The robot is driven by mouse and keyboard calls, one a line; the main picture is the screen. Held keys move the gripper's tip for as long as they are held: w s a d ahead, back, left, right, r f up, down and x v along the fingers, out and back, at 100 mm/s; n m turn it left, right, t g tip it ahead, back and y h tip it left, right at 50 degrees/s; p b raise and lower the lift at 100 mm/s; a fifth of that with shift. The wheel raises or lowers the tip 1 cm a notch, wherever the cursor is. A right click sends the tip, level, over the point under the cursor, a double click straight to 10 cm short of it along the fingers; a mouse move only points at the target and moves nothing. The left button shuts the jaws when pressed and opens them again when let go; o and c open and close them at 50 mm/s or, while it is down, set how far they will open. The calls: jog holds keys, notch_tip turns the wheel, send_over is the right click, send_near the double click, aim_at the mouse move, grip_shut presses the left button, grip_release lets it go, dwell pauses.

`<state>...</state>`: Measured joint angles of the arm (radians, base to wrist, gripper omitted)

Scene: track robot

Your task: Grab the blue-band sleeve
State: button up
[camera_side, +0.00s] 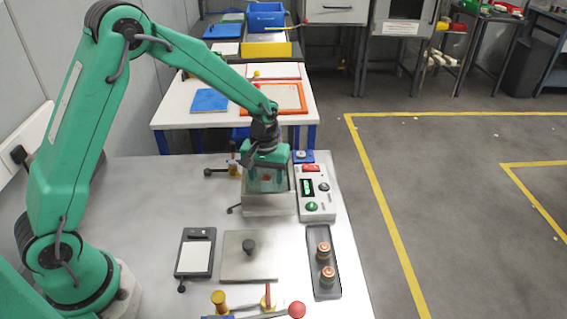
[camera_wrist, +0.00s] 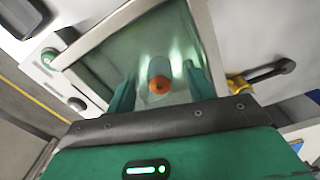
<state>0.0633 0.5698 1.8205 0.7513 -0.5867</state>
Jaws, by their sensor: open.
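My gripper (camera_side: 267,180) is open and reaches down into the open-topped metal bath (camera_side: 270,208). In the wrist view, its two green fingers stand on either side of a small cylindrical piece with an orange-copper end (camera_wrist: 160,86). This piece lies or stands inside the bath (camera_wrist: 95,62), and a gap shows beside the fingers. I see no blue band on it, so I cannot tell whether it is the blue-band sleeve. Two copper sleeves stand in the dark tray (camera_side: 318,290): a rear one (camera_side: 323,252) and a front one (camera_side: 328,275) with a greenish band.
A control box (camera_side: 316,195) with a green display stands right of the bath. A metal plate with a black knob (camera_side: 248,262) and a clipboard (camera_side: 196,256) lie in front. A lever fixture with a red ball (camera_side: 297,309) is at the near edge. The bench's left middle is clear.

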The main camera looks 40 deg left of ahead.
aim_at(267, 177)
jog(key=shift+c, duration=0.3)
jog(key=c, duration=1)
jog(key=shift+c, duration=0.3)
jog(key=shift+r, duration=0.15)
jog(key=shift+r, duration=0.45)
notch_tip(267, 177, up, 3)
jog(key=shift+r, duration=0.15)
jog(key=s+d+r, duration=0.6)
jog(key=d, duration=0.3)
jog(key=shift+s+d+r, duration=0.3)
